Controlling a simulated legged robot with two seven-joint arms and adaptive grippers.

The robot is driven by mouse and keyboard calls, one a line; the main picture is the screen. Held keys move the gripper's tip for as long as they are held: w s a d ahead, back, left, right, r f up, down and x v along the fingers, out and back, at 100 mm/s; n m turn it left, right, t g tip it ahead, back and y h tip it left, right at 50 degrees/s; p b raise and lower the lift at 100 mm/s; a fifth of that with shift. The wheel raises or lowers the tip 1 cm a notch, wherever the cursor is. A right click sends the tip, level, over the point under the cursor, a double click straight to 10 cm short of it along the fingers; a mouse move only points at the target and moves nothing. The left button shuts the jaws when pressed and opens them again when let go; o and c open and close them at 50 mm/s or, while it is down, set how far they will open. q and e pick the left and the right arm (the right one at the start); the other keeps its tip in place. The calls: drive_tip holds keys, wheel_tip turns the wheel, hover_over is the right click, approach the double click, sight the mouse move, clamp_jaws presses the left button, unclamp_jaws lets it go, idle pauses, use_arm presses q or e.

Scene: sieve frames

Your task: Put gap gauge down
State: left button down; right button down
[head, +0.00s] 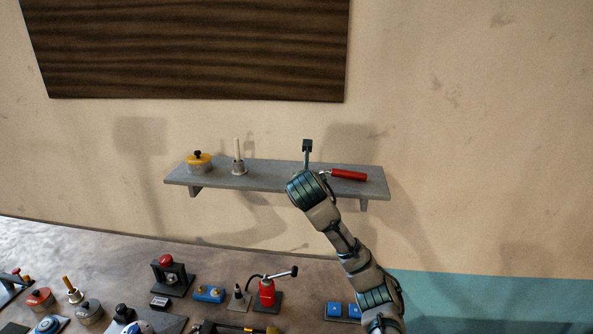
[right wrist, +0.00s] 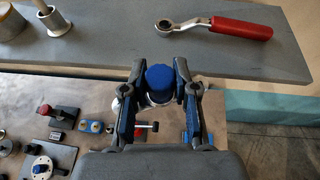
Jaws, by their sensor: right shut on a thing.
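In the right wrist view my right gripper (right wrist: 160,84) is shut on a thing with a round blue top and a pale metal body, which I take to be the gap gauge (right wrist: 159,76). It is held in front of the front edge of a grey wall shelf (right wrist: 95,58), apart from the shelf top. In the head view my right arm covers most of the gripper (head: 306,172). A dark upright piece shows above the wrist there; I cannot tell whether it is a finger or the held thing. My left gripper is not in view.
Bare shelf lies between cup and ratchet. Below, a workbench (head: 120,248) carries a red device (head: 267,293) and several other fixtures.

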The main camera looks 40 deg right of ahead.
drive_tip(key=w+d+p, duration=0.1)
drive_tip(key=w+d, duration=0.3)
drive_tip(key=d, duration=0.1)
drive_tip(key=w+d+f+p, duration=0.1)
drive_tip(key=w+d, duration=0.1)
drive_tip(key=d, duration=0.1)
drive_tip(key=shift+w+p, duration=0.3)
drive_tip(key=shift+w+d+p, duration=0.3)
drive_tip(key=shift+w+d, duration=0.1)
drive_tip(key=shift+d, duration=0.15)
wheel_tip(320, 180, down, 3)
drive_tip(key=shift+a+r, duration=0.1)
drive_tip(key=shift+a, duration=0.05)
drive_tip(key=shift+f, duration=0.35)
drive_tip(key=shift+d+f, duration=0.1)
drive_tip(key=shift+d, duration=0.15)
drive_tip(key=c, duration=0.9)
unclamp_jaws()
drive_tip(key=shift+a, duration=0.1)
